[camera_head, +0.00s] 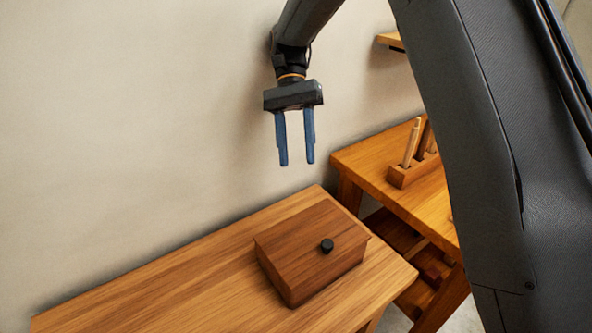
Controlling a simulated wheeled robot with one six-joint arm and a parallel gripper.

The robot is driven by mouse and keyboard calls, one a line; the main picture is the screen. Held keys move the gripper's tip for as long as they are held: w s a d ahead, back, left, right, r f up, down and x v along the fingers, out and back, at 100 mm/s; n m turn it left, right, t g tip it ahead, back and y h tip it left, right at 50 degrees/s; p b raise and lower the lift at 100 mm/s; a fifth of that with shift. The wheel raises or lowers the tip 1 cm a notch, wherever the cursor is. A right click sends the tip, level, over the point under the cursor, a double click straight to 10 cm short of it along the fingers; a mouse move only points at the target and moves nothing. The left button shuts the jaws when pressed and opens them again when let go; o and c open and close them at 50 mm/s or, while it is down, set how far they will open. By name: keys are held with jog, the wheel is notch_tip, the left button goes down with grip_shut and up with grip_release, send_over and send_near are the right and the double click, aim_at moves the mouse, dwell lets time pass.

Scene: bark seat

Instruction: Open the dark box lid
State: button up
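A dark brown wooden box (308,272) sits near the right end of a wooden bench. Its lid (296,240) lies shut on top, with a small black round knob (327,246) near the right front part of the lid. My gripper (297,164) hangs above and behind the box, with its two blue fingers pointing down. The fingers are apart with nothing between them, and they touch neither the lid nor the knob.
The bench top (150,290) is clear to the left of the box. A second wooden table (370,160) stands behind at the right, with a wooden holder (412,171) of upright tools. A pale wall (130,120) rises behind the bench. My arm blocks the right side.

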jog(key=shift+r+b, duration=0.3)
jog(key=shift+r, duration=1.45)
jog(key=shift+d, duration=0.1)
